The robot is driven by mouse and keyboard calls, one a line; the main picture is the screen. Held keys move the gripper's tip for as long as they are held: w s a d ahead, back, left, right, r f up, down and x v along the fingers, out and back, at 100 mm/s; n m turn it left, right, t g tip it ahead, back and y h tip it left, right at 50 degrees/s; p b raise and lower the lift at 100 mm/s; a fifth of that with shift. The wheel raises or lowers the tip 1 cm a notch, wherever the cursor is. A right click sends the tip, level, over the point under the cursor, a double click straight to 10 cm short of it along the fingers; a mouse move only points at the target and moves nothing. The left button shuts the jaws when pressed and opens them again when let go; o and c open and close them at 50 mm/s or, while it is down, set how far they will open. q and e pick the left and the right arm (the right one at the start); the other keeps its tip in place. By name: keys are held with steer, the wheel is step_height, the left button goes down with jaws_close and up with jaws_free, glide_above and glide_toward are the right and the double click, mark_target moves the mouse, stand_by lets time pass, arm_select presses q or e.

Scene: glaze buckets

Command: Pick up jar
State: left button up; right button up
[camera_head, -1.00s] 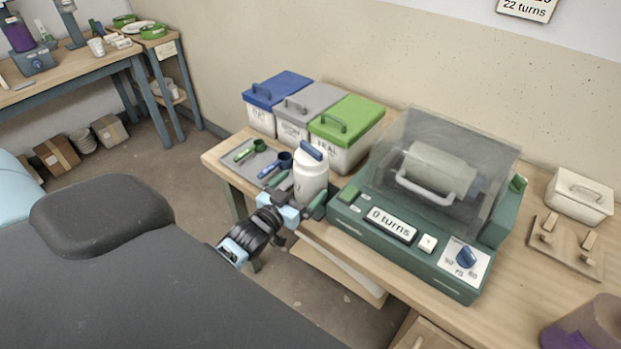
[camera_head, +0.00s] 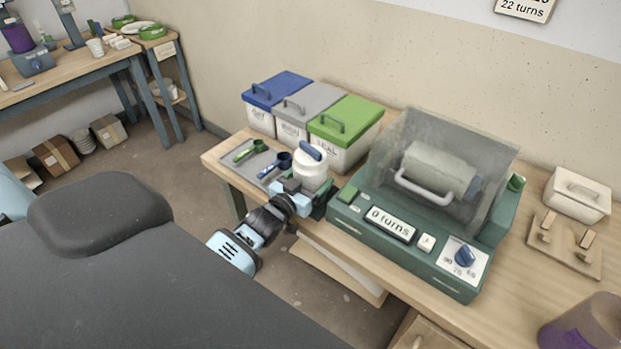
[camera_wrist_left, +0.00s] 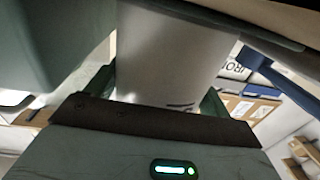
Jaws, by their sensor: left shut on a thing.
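The white jar (camera_head: 310,172) with a blue handle on its lid stands upright at the front of the wooden bench, left of the green machine. My left gripper (camera_head: 306,192) reaches it from the front and is shut on it at the lower body, hiding that part in the head view. In the left wrist view the pale jar wall (camera_wrist_left: 175,55) fills the middle, between the green fingers (camera_wrist_left: 160,95). I cannot tell whether the jar touches the bench. My right gripper is not in view.
A green machine (camera_head: 410,235) with a clear hood stands close to the right. Blue, grey and green lidded buckets (camera_head: 345,133) stand behind. A grey tray (camera_head: 252,165) with green and blue scoops lies left of the jar. A lidded white box (camera_head: 577,195) is far right.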

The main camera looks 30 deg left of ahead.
mark_target(311, 147)
arm_select(q)
steer(key=shift+w+r, duration=0.1)
steer(key=shift+r, duration=0.7)
steer(key=shift+c, duration=0.3)
step_height(311, 147, up, 8)
steer(key=shift+f+p, duration=0.2)
steer(key=shift+p, duration=0.35)
steer(key=shift+r, duration=0.7)
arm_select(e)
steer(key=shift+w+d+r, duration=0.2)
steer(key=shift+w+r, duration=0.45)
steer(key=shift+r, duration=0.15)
arm_select(q)
steer(key=shift+r, duration=0.1)
steer(key=shift+r+p, duration=0.4)
steer(key=shift+r, duration=0.15)
steer(key=shift+r+p, duration=0.55)
steer(key=shift+r, duration=0.4)
steer(key=shift+r+p, duration=0.3)
steer(key=shift+r, duration=1.15)
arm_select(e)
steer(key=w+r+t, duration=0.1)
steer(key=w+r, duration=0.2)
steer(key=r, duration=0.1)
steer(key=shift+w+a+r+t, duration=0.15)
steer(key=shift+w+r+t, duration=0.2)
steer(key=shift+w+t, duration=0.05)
